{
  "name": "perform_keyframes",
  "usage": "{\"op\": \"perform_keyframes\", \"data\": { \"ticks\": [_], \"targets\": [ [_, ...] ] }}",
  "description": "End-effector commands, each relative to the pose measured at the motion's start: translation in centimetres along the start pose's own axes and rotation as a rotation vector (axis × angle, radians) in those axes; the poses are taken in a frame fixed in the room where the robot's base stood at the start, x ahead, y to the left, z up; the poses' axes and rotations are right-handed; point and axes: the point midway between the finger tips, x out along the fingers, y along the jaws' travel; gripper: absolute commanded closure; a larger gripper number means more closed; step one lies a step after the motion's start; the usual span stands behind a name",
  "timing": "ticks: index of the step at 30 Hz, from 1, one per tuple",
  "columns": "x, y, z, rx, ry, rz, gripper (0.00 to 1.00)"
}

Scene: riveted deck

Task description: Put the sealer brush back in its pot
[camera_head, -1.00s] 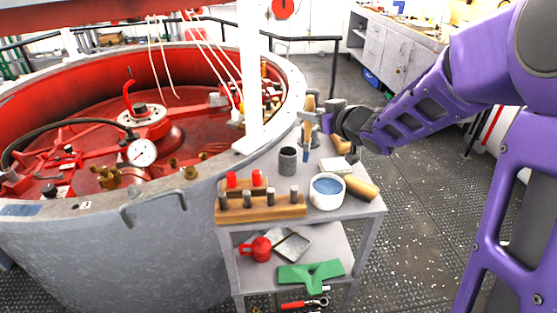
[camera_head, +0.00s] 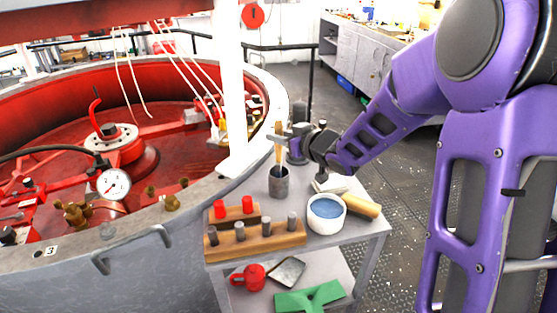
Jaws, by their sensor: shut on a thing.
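The sealer brush (camera_head: 279,148) has a light wooden handle and is upright. My gripper (camera_head: 281,138) is shut on it, reaching in from the right. The brush's blue-grey lower end is over the mouth of a dark grey pot (camera_head: 278,186). The tip looks to be at or just inside the rim; I cannot tell how deep. The pot stands upright on the top of a grey cart (camera_head: 262,262), near its back left. My fingers are above the pot and apart from it.
A white bowl of blue liquid (camera_head: 326,214) stands right of the pot, with a wooden roller (camera_head: 361,205) beside it. A wooden rack (camera_head: 254,240) with several pegs lies in front. A large grey-rimmed red tank (camera_head: 120,211) borders the cart on the left.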

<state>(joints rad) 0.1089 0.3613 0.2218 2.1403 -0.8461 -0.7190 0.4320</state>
Motion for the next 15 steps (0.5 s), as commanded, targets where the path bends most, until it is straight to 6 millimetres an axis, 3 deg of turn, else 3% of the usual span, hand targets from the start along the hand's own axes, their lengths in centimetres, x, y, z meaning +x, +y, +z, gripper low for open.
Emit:
{"op": "perform_keyframes", "data": {
  "ticks": [10, 15],
  "targets": [
    [1.2, 0.0, 3.8, 0.003, -0.001, 0.0, 1.0],
    [1.3, 0.0, 4.1, -0.001, 0.001, 0.0, 1.0]
  ]
}}
